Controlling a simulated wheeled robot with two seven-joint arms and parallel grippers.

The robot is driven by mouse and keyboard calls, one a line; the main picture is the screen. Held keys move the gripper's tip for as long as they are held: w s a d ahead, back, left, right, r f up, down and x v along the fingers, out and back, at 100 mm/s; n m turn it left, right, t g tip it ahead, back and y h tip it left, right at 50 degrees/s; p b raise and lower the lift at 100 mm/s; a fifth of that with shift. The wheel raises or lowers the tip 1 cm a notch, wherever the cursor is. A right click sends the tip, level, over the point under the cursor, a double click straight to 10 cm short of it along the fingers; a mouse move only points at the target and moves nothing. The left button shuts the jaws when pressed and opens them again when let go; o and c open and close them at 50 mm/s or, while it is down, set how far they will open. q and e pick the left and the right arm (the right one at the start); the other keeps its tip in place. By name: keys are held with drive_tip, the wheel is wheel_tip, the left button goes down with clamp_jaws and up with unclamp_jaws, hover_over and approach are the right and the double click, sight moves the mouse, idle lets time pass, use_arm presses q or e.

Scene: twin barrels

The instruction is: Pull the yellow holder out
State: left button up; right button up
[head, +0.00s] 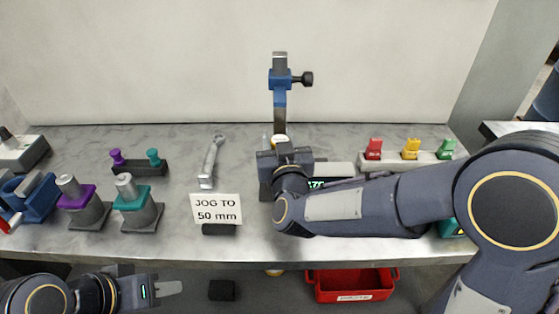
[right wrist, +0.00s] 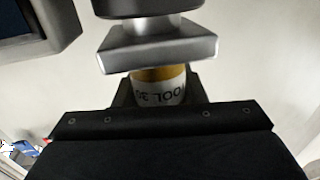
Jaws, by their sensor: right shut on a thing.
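The yellow holder (right wrist: 160,75) shows in the right wrist view as a yellow band above a white label with upside-down lettering, partly hidden by grey metal above and dark gripper parts below. In the head view only a small pale and yellow top (head: 279,140) shows behind my right gripper. My right gripper (head: 284,157) is at the middle of the bench, shut on the yellow holder. My left gripper (head: 168,288) is low at the front left, in front of the bench and away from the holder. Its finger gap cannot be made out.
A blue post gauge (head: 279,78) with a black knob stands just behind my right gripper. Purple (head: 76,192) and teal (head: 131,194) holders stand left. A sign (head: 216,209) reads "JOG TO 50 mm". A wrench (head: 211,160) lies behind it. A red bin (head: 352,285) is below.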

drive_tip(key=shift+r, duration=0.3)
drive_tip(key=shift+r+p, duration=2.85)
drive_tip(key=shift+r, duration=0.65)
drive_tip(key=shift+s+f, duration=0.1)
